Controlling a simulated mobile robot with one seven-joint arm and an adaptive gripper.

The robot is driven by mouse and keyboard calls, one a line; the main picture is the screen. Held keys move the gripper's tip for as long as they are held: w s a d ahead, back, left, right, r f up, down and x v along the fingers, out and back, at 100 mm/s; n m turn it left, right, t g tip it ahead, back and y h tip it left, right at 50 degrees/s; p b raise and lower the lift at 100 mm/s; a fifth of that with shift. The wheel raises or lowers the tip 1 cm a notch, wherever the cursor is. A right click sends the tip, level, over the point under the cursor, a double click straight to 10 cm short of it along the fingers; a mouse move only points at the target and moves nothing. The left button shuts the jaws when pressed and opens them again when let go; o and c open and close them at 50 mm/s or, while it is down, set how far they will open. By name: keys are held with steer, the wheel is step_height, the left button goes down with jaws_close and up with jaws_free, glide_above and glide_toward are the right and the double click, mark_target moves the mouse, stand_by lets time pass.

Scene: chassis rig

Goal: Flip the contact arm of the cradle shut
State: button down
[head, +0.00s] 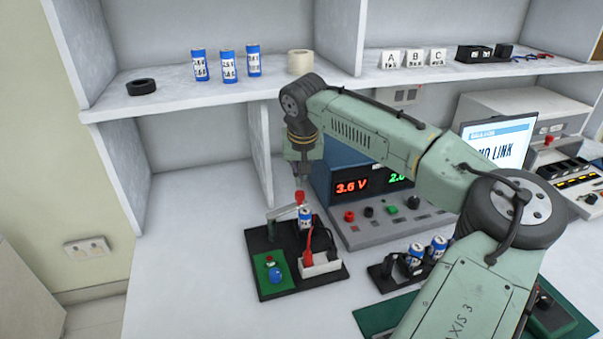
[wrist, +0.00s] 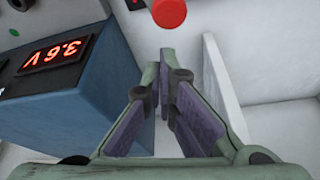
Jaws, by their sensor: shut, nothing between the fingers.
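The cradle (head: 262,240) is a black board on the bench. A blue and white cell (head: 305,217) stands upright on it. The grey contact arm (head: 281,212) runs from a post at the left toward the top of the cell and ends in a red knob (head: 299,197). I cannot tell whether the arm touches the cell. My gripper (head: 299,182) points down just above the red knob, shut and empty. In the wrist view, the shut fingers (wrist: 165,60) lie close to the red knob (wrist: 168,12); contact is unclear. My fingers hide part of the area behind them.
A blue power supply (head: 345,185) reading 3.6 V stands close behind the cradle. A holder with cells (head: 415,255) sits to the right. A green board (head: 271,272) and white block with a red lead (head: 320,264) share the cradle's base. The bench left is clear.

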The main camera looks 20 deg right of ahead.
steer(key=shift+s+a, duration=0.2)
steer(key=shift+s, duration=0.55)
steer(key=shift+f, duration=0.1)
steer(key=s+m, duration=0.1)
steer(key=s+d+m+h+b, duration=0.1)
steer(key=m, duration=0.1)
steer(key=shift+s, duration=0.25)
steer(key=shift+w, duration=0.1)
steer(key=w+a+v, duration=0.1)
steer(key=v, duration=1.1)
steer(key=shift+w, duration=0.2)
